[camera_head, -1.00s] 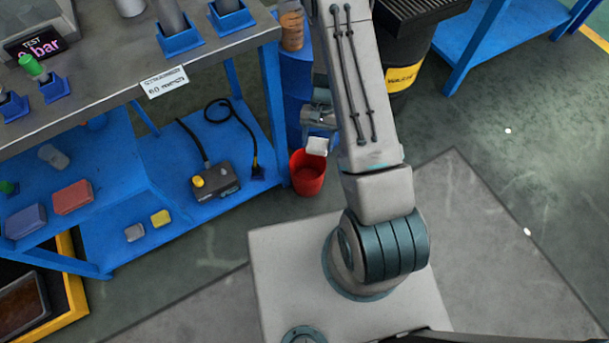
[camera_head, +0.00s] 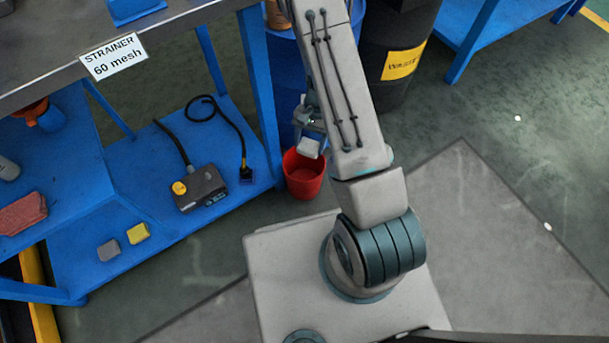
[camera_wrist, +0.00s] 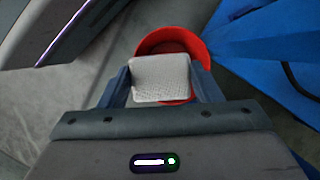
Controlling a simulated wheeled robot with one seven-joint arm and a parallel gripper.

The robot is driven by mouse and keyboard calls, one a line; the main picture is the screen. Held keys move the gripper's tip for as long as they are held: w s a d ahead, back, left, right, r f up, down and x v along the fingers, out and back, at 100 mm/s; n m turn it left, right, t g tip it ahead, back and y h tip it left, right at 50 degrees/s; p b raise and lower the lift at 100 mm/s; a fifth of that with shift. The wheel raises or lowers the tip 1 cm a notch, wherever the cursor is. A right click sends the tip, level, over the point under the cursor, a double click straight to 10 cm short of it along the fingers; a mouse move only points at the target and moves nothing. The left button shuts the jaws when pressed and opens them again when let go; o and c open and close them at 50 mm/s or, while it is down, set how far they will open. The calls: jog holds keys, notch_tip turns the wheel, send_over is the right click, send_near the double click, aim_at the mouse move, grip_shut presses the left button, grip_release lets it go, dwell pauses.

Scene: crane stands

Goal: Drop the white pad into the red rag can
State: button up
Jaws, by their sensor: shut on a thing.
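The white pad (camera_wrist: 160,78) is between the two fingers of my gripper (camera_wrist: 163,84) in the wrist view, and my gripper is shut on it. In the head view the pad (camera_head: 309,148) shows as a small pale block at the end of my gripper (camera_head: 309,138). The red rag can (camera_head: 303,177) stands on the floor beside the blue bench, open at the top. The pad is over the can's near part in the wrist view, where the can's red rim (camera_wrist: 172,35) shows behind and beside it. Height above the rim is hard to tell.
The blue bench shelf (camera_head: 190,225) lies left of the can, with a grey box with a yellow knob (camera_head: 200,189), a yellow block (camera_head: 138,233) and a grey block (camera_head: 108,250). A dark waste drum (camera_head: 391,75) stands behind my arm.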

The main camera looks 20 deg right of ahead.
notch_tip(320, 180, down, 4)
jog(key=b, duration=0.2)
jog(key=shift+f+b, duration=0.15)
jog(key=shift+b, duration=0.25)
jog(key=o, duration=1)
jog(key=p+v, duration=0.6)
jog(key=v, duration=0.8)
jog(key=shift+d, duration=0.1)
